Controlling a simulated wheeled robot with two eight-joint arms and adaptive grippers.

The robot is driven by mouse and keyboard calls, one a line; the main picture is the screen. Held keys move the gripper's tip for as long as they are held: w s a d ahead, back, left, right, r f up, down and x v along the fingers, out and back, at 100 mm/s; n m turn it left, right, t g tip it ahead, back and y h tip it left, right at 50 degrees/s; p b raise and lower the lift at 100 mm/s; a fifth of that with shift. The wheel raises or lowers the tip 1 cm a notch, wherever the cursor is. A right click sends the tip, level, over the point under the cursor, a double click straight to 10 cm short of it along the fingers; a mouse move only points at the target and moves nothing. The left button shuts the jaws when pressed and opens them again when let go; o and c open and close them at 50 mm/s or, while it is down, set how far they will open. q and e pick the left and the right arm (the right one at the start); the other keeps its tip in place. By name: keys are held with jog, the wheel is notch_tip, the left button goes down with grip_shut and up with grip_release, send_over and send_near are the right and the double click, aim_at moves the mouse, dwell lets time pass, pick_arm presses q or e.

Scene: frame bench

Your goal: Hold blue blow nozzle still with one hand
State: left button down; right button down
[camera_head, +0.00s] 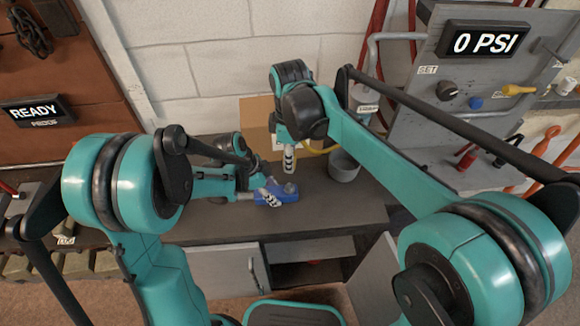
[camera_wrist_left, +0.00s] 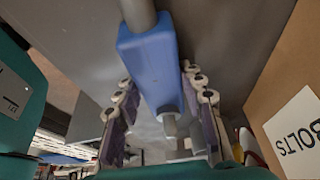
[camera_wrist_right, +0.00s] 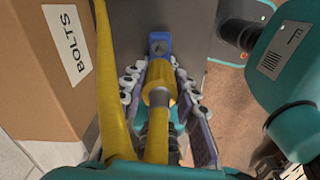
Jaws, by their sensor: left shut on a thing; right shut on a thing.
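The blue blow nozzle (camera_head: 284,189) is over the bench in the head view, and its blue body (camera_wrist_left: 148,62) lies between the left fingers in the left wrist view. My left gripper (camera_head: 268,194) is shut on it from the left. My right gripper (camera_head: 288,160) is just above and points down. It is shut on a yellow fitting (camera_wrist_right: 159,84), with a yellow hose (camera_wrist_right: 98,75) beside it. In the right wrist view a blue end of the nozzle (camera_wrist_right: 160,44) shows just beyond the fitting. Whether the two touch is unclear.
A cardboard box marked BOLTS (camera_head: 254,117) stands behind the grippers, close to both wrists. A grey cup (camera_head: 344,168) is to the right. A panel reading 0 PSI (camera_head: 486,42) stands at the right. The bench top (camera_head: 335,211) is clear in front of the cup.

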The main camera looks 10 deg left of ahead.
jog(key=shift+r, duration=2.5)
pick_arm(q)
jog(key=c, duration=0.9)
grip_release()
jog(key=shift+o, duration=0.2)
jog(key=shift+r, duration=0.1)
jog(key=v, duration=1.2)
jog(key=shift+s, duration=0.1)
pick_arm(e)
jog(key=shift+s, duration=0.1)
